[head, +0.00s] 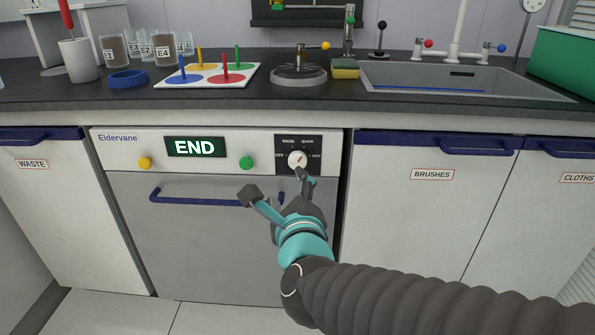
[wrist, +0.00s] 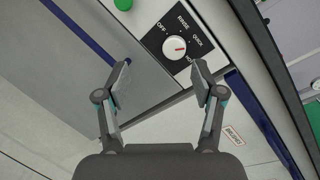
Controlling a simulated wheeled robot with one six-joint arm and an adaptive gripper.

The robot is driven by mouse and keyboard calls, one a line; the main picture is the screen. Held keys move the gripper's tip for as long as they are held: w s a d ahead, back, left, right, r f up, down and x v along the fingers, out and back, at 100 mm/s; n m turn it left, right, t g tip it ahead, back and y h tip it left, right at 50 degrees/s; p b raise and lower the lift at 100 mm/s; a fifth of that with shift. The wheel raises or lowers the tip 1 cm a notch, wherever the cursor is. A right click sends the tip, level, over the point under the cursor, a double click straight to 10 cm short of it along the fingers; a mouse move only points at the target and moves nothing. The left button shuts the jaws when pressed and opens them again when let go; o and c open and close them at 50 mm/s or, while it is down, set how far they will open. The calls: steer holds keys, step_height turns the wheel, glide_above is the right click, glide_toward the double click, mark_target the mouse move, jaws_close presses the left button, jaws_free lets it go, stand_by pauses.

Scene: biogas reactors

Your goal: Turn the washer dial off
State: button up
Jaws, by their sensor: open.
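The washer (head: 215,215) is a white and grey front under the counter, and its display (head: 194,147) reads END. Its round white dial (head: 297,159) sits on a black plate marked OFF, RINSE, QUICK and HOT. In the wrist view the dial (wrist: 174,47) has a red mark on its QUICK and HOT side; I cannot tell exactly which it points at. My gripper (head: 275,184) is open and empty in front of the washer, below and left of the dial. In the wrist view its fingertips (wrist: 161,68) are apart, and the dial shows beyond them, nothing between them.
A yellow button (head: 145,163) and a green button (head: 246,163) flank the display. A blue door handle (head: 200,197) lies behind my gripper. The blue BRUSHES drawer handle (head: 477,147) juts out at right. Beakers, a peg board and a sink stand on the counter.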

mark_target(297, 163)
steer(key=w+m+h, duration=0.1)
steer(key=w+m, duration=0.1)
steer(key=w, duration=0.2)
steer(key=w+d+f+m+t+h+p, duration=0.1)
steer(key=w+m, duration=0.2)
steer(key=w, duration=0.1)
steer(key=w+m+h, duration=0.1)
steer(key=w+m, duration=0.1)
steer(key=w, duration=0.2)
steer(key=shift+w+d+f+m+h, duration=0.2)
steer(key=shift+w+f+m+h, duration=0.1)
steer(key=shift+w, duration=0.1)
steer(key=shift+c, duration=0.3)
steer(key=c, duration=1.1)
